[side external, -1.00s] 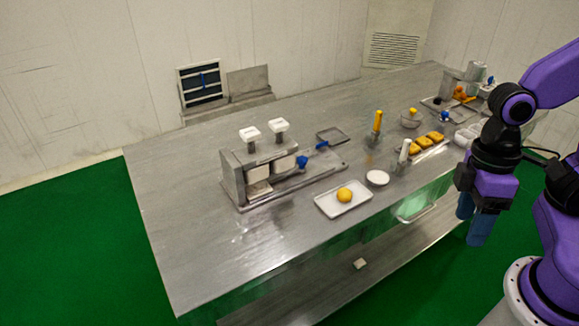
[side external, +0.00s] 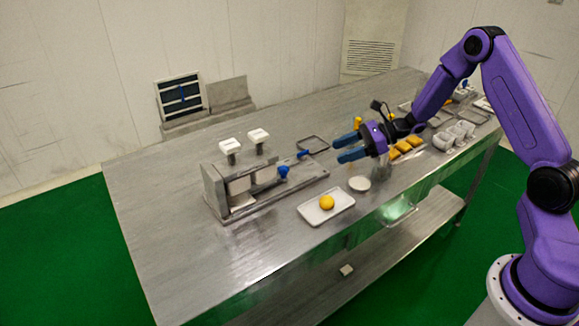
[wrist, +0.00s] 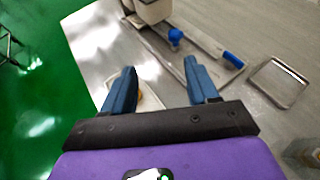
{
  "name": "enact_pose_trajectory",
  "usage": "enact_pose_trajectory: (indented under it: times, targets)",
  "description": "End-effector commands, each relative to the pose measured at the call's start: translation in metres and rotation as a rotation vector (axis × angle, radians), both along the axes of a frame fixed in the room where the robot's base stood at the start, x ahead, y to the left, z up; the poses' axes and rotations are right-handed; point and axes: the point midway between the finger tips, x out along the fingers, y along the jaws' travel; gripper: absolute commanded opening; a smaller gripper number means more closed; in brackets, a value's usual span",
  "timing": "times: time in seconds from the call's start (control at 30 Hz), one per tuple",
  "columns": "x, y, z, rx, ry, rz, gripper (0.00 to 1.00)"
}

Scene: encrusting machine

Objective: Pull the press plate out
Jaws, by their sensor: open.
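The metal press machine (side external: 212,190) stands on the steel table, with two white-topped posts above it. A blue round knob (side external: 283,172) is at its right side, and a blue handle (side external: 303,154) lies at the far end of its long base. I cannot tell which metal part is the press plate. The wrist view also shows the knob (wrist: 175,36) and the handle (wrist: 233,60). My gripper (side external: 337,149) is open and empty above the table, right of the handle, with its fingers pointing left toward the machine. Both blue fingers (wrist: 160,66) show apart in the wrist view.
A white tray (side external: 341,208) with a yellow-orange ball (side external: 326,202) and a white dish (side external: 359,183) lie in front of the machine. A wire-edged tray (side external: 313,144) lies behind its base. Yellow blocks (side external: 408,145) and white cups (side external: 455,135) stand right. The table's left part is clear.

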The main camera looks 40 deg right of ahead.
Motion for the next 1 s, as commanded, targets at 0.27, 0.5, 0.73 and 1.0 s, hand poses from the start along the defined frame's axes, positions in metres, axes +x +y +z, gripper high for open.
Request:
enact_pose_trajectory:
  times: [0.27,0.5,0.73,1.0]
  targets:
    - [0.017,-0.011,-0.012,0.032,0.019,-0.088,0.59]
    - [0.039,0.021,-0.028,0.03,0.018,-0.083,0.59]
    - [0.062,0.054,-0.044,0.031,0.017,-0.082,0.59]
    - [0.088,0.09,-0.062,0.031,0.017,-0.082,0.59]
